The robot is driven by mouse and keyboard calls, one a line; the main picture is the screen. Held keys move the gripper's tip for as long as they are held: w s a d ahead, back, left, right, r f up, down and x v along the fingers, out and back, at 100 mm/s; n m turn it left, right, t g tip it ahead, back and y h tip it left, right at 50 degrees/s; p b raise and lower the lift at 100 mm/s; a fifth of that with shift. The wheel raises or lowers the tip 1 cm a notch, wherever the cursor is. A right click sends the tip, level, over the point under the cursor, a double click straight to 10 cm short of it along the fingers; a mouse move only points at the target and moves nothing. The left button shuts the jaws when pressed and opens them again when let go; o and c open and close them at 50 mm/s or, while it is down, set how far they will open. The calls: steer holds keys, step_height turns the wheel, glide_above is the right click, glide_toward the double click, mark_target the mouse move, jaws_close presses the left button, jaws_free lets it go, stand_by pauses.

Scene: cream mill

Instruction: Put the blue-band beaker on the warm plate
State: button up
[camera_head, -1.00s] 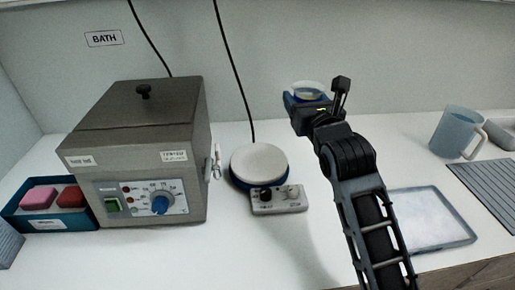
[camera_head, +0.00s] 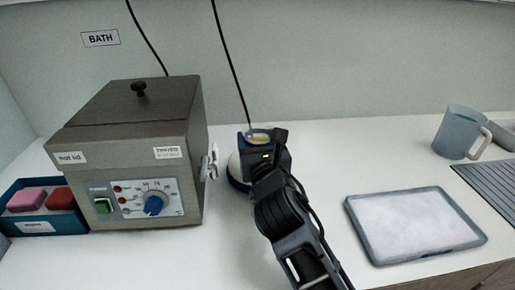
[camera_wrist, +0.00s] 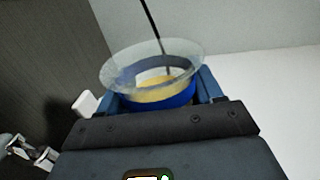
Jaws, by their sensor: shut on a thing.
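The blue-band beaker (camera_wrist: 178,99) is a clear, flared cup with yellow contents, held between the blue fingers of my gripper (camera_wrist: 162,93) in the wrist view. In the head view the beaker's top (camera_head: 259,136) shows just beyond my gripper (camera_head: 257,146), which is shut on it. The warm plate (camera_head: 234,169), round and pale with a blue base, is mostly hidden behind my gripper and arm. The beaker appears over or near the plate; its height above it, or any contact, cannot be told. The wrist view does not show the plate.
The grey bath (camera_head: 134,152) with its knob panel and side clip (camera_head: 210,162) stands close left of my gripper. A blue bin (camera_head: 36,226) with pink and red blocks is at far left. A tray (camera_head: 417,257), a mug (camera_head: 455,134) and a ribbed mat (camera_head: 492,185) lie right.

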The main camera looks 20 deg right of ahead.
steer(key=shift+f, duration=0.8)
steer(key=shift+f, duration=0.15)
steer(key=o, duration=1.1)
steer(key=shift+o, duration=0.2)
steer(key=shift+s, duration=0.1)
steer(key=b+v, duration=0.1)
steer(key=v, duration=1)
steer(key=shift+s, duration=0.4)
